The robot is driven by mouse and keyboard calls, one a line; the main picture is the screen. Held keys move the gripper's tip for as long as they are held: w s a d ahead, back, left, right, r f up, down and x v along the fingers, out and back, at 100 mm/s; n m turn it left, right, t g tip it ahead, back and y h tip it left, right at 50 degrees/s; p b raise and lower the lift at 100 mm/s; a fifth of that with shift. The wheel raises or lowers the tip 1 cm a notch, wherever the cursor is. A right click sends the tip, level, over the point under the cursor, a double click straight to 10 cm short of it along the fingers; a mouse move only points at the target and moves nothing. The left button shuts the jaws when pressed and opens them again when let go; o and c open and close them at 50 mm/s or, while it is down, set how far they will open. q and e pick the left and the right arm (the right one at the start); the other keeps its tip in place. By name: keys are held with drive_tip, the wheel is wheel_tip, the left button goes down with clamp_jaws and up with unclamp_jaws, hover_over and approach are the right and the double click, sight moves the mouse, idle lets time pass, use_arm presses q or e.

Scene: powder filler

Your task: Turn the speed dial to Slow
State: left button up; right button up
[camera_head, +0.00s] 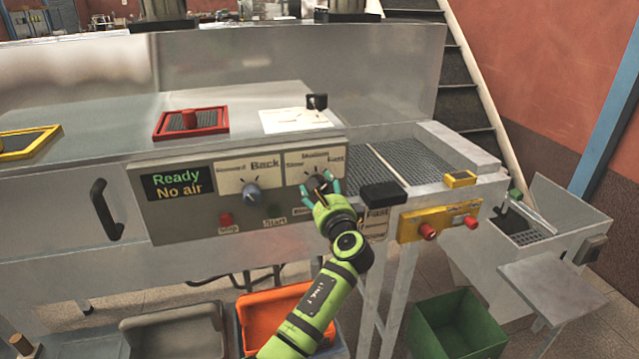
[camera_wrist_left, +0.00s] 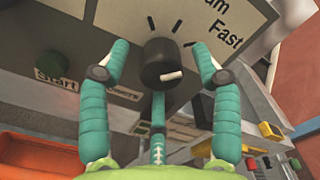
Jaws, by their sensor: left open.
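The speed dial is a black round knob (camera_head: 317,184) on the grey control panel (camera_head: 185,217). Slow, Medium and Fast labels arc above it in the head view. In the left wrist view the dial (camera_wrist_left: 165,62) shows a short white mark on its face; I cannot tell which label it points at. My left gripper (camera_head: 322,190) is at the dial with its teal fingers open. In the left wrist view the left gripper (camera_wrist_left: 160,58) has a finger on either side of the knob and a third below. Contact is unclear. My right gripper is out of view.
A second dial (camera_head: 251,192) sits to the left under the Back label. A red button (camera_head: 226,219) is below it. The display (camera_head: 177,184) reads Ready, No air. A black block (camera_head: 384,195) and a yellow box with red knobs (camera_head: 438,221) stand to the right.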

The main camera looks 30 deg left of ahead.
use_arm(q)
drive_tip(key=shift+w+a, duration=0.4)
drive_tip(key=shift+w, duration=0.05)
drive_tip(key=c, duration=1.1)
drive_tip(key=shift+c, duration=0.2)
